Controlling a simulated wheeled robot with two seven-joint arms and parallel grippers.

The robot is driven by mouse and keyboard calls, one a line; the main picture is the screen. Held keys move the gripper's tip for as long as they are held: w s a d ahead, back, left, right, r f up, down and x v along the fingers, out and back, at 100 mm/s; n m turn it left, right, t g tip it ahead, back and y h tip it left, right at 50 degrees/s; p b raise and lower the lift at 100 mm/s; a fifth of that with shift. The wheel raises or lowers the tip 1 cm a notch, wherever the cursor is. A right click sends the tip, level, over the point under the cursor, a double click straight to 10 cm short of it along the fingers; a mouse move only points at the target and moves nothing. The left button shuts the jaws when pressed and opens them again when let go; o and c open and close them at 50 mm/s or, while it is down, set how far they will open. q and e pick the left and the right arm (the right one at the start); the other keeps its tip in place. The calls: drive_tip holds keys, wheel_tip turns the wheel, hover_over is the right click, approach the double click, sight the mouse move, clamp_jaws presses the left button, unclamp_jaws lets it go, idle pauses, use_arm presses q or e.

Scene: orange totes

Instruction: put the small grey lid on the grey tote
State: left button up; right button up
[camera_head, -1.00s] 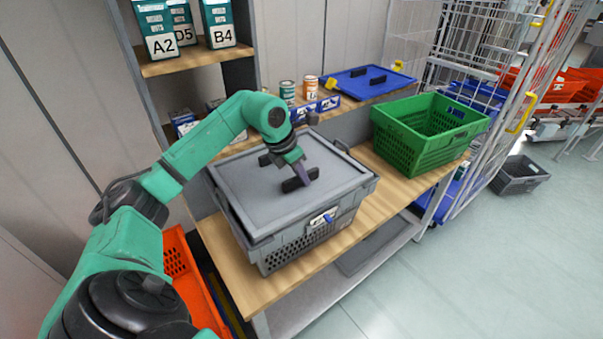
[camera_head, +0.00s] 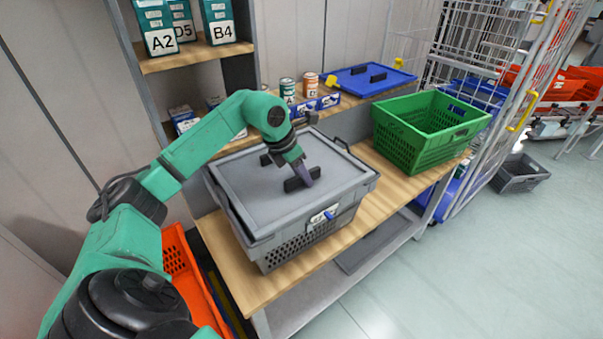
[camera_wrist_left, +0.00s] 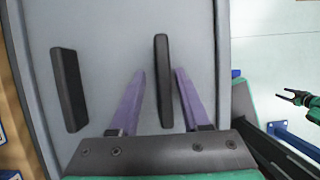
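The small grey lid (camera_head: 245,190) with two black handles lies over the top of the grey tote (camera_head: 290,247). The tote stands on the wooden bench. I cannot tell whether the lid's rim sits flush all round. My left gripper (camera_head: 304,180) is over the lid at its nearer handle. In the left wrist view, its two purple fingers (camera_wrist_left: 160,78) are open, one on each side of a black handle (camera_wrist_left: 163,60), with gaps showing. The other handle (camera_wrist_left: 68,90) is to the left. My right gripper (camera_wrist_left: 289,97) appears small at the right, its jaws apart.
A green crate (camera_head: 405,148) stands right of the tote on the bench (camera_head: 215,240). A blue lid (camera_head: 350,82) and cans (camera_head: 287,86) are behind. An orange tote (camera_head: 185,275) is at the lower left. A wire cage trolley (camera_head: 480,50) stands at the right.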

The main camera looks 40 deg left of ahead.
use_arm(q)
drive_tip(key=shift+s+f, duration=0.1)
drive_tip(key=shift+f, duration=0.15)
drive_tip(key=shift+s+r, duration=0.1)
drive_tip(key=shift+r, duration=0.45)
drive_tip(key=v, duration=1.4)
drive_tip(key=shift+b, duration=0.3)
